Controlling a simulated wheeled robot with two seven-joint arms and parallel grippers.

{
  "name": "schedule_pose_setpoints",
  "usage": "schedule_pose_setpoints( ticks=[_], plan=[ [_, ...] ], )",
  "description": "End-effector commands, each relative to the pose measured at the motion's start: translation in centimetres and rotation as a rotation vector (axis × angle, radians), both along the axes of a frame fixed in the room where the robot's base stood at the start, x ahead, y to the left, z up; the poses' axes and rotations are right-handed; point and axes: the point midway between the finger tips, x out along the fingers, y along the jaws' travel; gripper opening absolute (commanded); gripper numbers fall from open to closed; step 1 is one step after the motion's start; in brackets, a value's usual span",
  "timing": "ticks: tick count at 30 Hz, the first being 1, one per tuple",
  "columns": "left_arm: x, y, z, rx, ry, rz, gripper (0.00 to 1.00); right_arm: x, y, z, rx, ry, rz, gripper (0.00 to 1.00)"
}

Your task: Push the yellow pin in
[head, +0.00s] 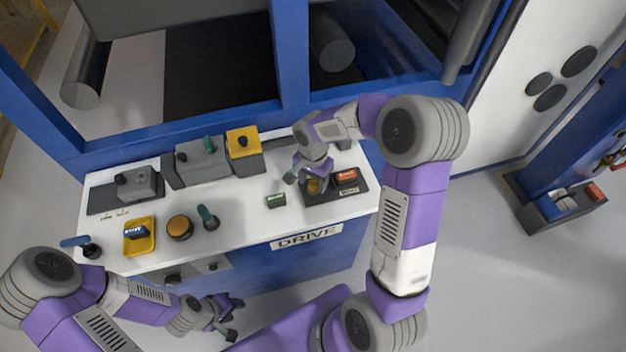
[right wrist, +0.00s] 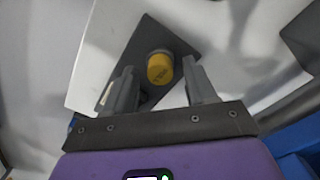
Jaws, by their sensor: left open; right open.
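The yellow pin (head: 313,186) stands on a dark plate (head: 322,200) at the right end of the white console. My right gripper (head: 307,180) is open above it, partly hiding the pin in the head view. In the right wrist view, the pin (right wrist: 160,68) is a short yellow cylinder with dark lettering on its end. It appears between the open fingertips (right wrist: 158,66), with a gap on each side. I cannot tell how far the fingertips are above it. My left gripper (head: 225,318) is open and empty, low in front of the console.
A red-orange block (head: 345,176) sits beside the pin on the same plate. A small green block (head: 276,200) lies just left of the plate. Levers, a round knob (head: 180,227) and a yellow tray (head: 152,246) fill the left half. A blue frame (head: 190,130) borders the back.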

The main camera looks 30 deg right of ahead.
Motion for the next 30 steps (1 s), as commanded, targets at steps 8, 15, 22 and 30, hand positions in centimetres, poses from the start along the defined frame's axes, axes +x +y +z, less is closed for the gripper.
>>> schedule_pose_setpoints(
  ticks=[8,15,22,30],
  plan=[
    [0.0,0.0,1.5,0.000,0.000,0.000,0.43,0.1,0.0,4.9,0.000,-0.006,-0.001,0.56],
    [0.0,0.0,2.0,0.000,0.000,0.000,0.43,0.0,0.0,7.1,0.000,-0.002,0.001,0.56],
    [0.0,0.0,2.0,0.000,0.000,0.000,0.43,0.0,0.0,7.2,0.001,-0.001,0.000,0.56],
    [0.0,0.0,2.0,0.000,0.000,0.000,0.43,0.0,0.0,7.1,0.001,-0.001,0.000,0.56]
  ],
)
